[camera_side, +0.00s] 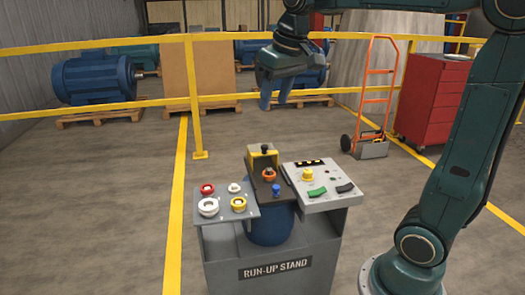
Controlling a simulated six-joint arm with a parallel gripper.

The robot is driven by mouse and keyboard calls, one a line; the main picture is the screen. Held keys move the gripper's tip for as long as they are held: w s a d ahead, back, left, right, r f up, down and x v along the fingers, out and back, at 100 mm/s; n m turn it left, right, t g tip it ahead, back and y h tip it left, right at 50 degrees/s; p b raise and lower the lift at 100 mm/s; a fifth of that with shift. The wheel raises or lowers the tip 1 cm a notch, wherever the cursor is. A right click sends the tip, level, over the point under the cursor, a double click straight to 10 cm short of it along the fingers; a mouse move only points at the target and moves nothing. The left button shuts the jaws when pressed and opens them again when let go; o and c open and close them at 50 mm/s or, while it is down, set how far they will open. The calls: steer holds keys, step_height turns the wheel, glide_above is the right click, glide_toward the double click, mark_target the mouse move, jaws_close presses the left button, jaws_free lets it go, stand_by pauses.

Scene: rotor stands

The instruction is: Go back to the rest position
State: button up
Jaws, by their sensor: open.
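My gripper (276,98) is open and empty. It hangs in the air above and behind the run-up stand (225,270), its fingers pointing down and apart from everything on the stand. The stand is a grey pedestal with a "RUN-UP STAND" label. Its left panel (222,219) carries a red, a yellow and white round parts. A dark middle block with a yellow piece (262,157), an orange ring (269,174) and a blue knob (276,189) sits over a blue drum (268,227). The right panel (330,197) has a yellow button (308,174), a green rocker (317,192) and a black rocker (345,187).
A yellow railing (120,104) runs behind the stand. Beyond it are a blue motor (95,79) on a pallet and a brown board. An orange hand truck (379,90) and a red cabinet (433,100) stand to the right. The air around my gripper looks clear.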

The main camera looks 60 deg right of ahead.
steer(key=s+a+f+n+t, duration=0.1)
steer(key=s+a+f, duration=0.2)
steer(key=s, duration=0.5)
steer(key=s+a+f+n+t, duration=0.1)
steer(key=s+a+f, duration=0.3)
steer(key=s, duration=0.5)
steer(key=shift+a+f+y, duration=0.25)
steer(key=shift+f+y, duration=0.15)
steer(key=shift+f, duration=0.5)
